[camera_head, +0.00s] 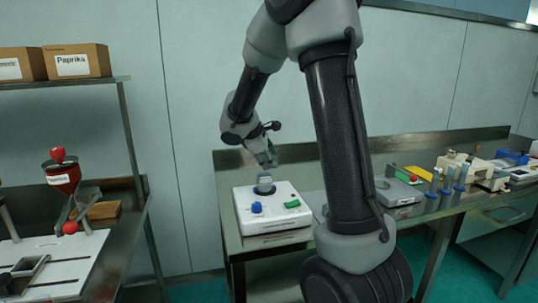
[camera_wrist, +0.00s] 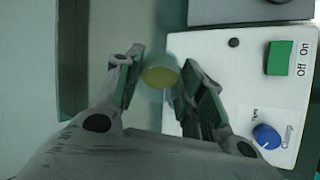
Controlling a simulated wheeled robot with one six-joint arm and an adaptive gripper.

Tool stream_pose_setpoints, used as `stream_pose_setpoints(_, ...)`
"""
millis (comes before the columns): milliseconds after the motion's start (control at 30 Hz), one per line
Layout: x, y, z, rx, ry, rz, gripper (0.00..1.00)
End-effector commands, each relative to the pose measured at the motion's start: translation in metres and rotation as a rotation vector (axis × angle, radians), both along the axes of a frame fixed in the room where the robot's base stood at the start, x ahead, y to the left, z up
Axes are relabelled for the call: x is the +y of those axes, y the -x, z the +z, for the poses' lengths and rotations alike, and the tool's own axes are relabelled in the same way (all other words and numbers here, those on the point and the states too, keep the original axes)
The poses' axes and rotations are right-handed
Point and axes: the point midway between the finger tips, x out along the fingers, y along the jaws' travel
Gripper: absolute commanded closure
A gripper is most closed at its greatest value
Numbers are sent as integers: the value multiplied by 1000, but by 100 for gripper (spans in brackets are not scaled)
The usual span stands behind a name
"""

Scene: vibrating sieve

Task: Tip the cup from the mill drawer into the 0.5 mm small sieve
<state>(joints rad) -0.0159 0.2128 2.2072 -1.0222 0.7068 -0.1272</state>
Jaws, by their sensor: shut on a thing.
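My gripper (camera_head: 266,157) is shut on a small clear cup (camera_wrist: 172,62) with a yellow disc of contents in it, seen between the fingertips in the wrist view (camera_wrist: 162,65). The white sieve machine (camera_head: 272,220) has a blue knob and a green switch, and shows at the right of the wrist view (camera_wrist: 215,50). A small grey round piece (camera_head: 264,184), which looks like the small sieve, stands in the machine's dark round seat just below my gripper. Its mesh size cannot be read. In the wrist view the sieve is not clearly seen.
The metal table (camera_head: 236,182) carries the machine near its left end. Further right stand a grey device (camera_head: 397,190), several blue-handled tools (camera_head: 447,180) and a beige apparatus (camera_head: 480,170). At left, a red mill hopper (camera_head: 63,177) stands under a shelf with a Paprika box (camera_head: 77,62).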

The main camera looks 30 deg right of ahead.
Motion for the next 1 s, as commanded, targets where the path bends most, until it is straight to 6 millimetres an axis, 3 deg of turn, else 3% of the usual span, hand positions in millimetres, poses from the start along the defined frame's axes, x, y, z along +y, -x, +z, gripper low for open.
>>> stream_pose_setpoints(600, 17, 3, -17, -198, 799, 8, 83)
stream_pose_setpoints(800, 19, 4, -14, -237, 945, 3, 83)
stream_pose_setpoints(1000, 21, 4, -13, -249, 981, 2, 83)
